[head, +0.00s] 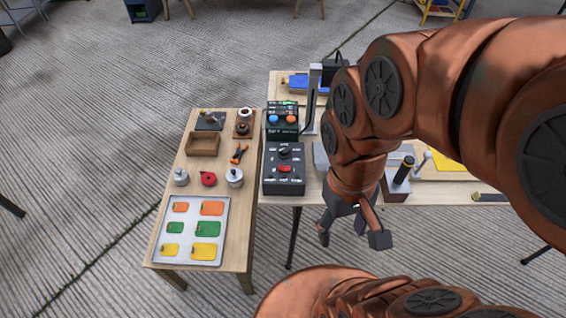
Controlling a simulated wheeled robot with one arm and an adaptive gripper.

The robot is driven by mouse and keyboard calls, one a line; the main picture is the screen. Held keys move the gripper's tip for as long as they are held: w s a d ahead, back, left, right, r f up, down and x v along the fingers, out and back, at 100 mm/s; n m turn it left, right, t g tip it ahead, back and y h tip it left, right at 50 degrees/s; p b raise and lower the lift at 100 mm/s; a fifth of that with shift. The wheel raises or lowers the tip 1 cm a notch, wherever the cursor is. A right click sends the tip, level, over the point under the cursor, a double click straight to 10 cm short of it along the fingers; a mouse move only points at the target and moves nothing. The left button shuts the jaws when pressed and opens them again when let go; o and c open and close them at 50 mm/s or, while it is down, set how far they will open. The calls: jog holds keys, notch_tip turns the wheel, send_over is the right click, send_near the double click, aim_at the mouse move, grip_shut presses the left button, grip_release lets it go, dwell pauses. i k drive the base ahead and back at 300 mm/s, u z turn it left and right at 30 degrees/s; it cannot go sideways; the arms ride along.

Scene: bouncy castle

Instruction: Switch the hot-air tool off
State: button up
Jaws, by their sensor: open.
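A black control box (284,181) with a red switch (285,169) and a dark knob above it stands at the left front of the rear table. Behind it is a second dark box (283,112) with an orange and a blue button. A black cylindrical handle (404,169) stands in a block right of my arm. I cannot tell which of these is the hot-air tool or how its switch is set. My gripper (352,239) is open and empty, pointing down in front of the rear table, right of the control box and apart from it.
A wooden side table at the left holds a tray (158,255) of coloured tags, a wooden box (203,144), small pots (235,177) and an orange-handled tool (239,153). My arm hides much of the rear table.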

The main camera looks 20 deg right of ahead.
aim_at(287, 169)
jog(key=z, duration=1.55)
jog(key=k, duration=0.85)
jog(key=u, duration=1.65)
jog(key=i, duration=0.5)
jog(key=u, duration=0.05)
